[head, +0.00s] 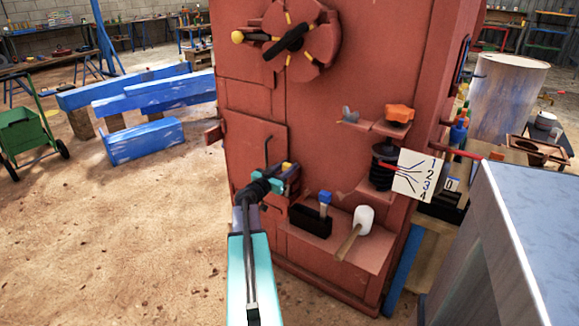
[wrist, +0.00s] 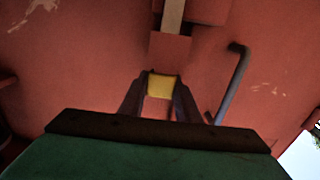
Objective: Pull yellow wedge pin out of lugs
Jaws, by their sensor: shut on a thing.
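The yellow wedge pin (head: 287,167) shows as a small yellow end at my gripper, in front of the red machine's side door. In the wrist view the pin (wrist: 160,83) is between my two fingertips. My gripper (wrist: 159,92) is shut on it; in the head view my gripper (head: 282,180) is at the door's right edge. A red lug block (wrist: 170,48) with a pale strip above it lies just beyond the pin in the wrist view. How far the pin sits in the lugs is hidden.
A grey bent handle (wrist: 233,80) stands out from the door, right of my fingers. Below right, a red ledge holds a black box (head: 310,220) and a white-headed mallet (head: 362,219). A numbered card (head: 418,175) is further right. Open sandy floor lies left.

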